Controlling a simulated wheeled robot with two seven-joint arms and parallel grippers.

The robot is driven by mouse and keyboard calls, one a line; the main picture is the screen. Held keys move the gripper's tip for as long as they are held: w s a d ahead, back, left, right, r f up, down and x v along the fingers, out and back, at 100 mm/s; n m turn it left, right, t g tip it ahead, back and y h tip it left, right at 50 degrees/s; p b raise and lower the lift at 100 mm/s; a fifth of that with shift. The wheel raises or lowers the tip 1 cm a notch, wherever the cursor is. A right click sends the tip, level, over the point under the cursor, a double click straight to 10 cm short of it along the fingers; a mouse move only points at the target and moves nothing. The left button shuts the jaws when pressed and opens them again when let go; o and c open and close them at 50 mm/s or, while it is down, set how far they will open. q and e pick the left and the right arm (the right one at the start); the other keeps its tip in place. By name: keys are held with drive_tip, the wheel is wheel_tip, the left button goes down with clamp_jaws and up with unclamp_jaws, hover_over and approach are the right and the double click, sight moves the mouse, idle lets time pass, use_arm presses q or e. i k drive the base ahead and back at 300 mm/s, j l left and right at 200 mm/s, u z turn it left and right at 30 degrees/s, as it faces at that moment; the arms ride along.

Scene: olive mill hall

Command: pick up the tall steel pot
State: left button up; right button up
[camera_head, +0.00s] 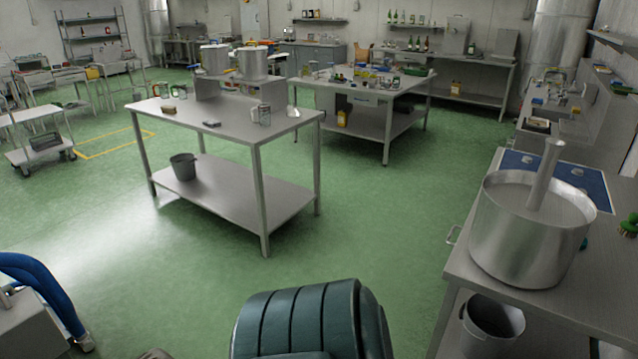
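A large steel pot (528,235) stands upright on the steel counter at the right. It is open-topped, and a thick steel cylinder (546,175) stands up out of it. Two smaller steel pots, a left one (215,59) and a right one (252,63), stand side by side on the raised shelf of the middle steel table. I cannot tell from this view which pot is the tall one. Neither of my grippers is in view.
The steel counter (468,268) runs along the right, with a grey bucket (490,322) below. The middle table (190,121) has a bucket (184,166) on its lower shelf. A cluttered table (388,84) stands behind. Green floor (385,235) is clear between table and counter.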

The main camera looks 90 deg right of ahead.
sight(528, 229)
drive_tip(key=z, duration=4.5)
drive_tip(key=i+j+z, duration=0.1)
drive_tip(key=j+z, duration=0.15)
drive_tip(key=z, duration=0.15)
drive_tip(key=j+z, duration=0.5)
drive_tip(key=z, duration=0.25)
drive_tip(key=j+z, duration=0.35)
drive_tip(key=k+j+z, duration=0.15)
drive_tip(key=j, duration=0.3)
drive_tip(key=j+z, duration=0.15)
drive_tip(key=j, duration=0.25)
drive_tip(key=k+j+z, duration=0.1)
drive_tip(key=j, duration=0.3)
drive_tip(key=k+j+z, duration=0.15)
drive_tip(key=j, duration=0.25)
drive_tip(key=k+j+z, duration=0.3)
drive_tip(key=k+j, duration=0.15)
drive_tip(key=j, duration=0.25)
drive_tip(key=k+j, duration=0.2)
drive_tip(key=j, duration=0.15)
drive_tip(key=k+j, duration=0.2)
drive_tip(key=j, duration=0.15)
drive_tip(key=k+j, duration=0.2)
drive_tip(key=j, duration=0.15)
drive_tip(key=k+j, duration=0.2)
drive_tip(key=j, duration=0.15)
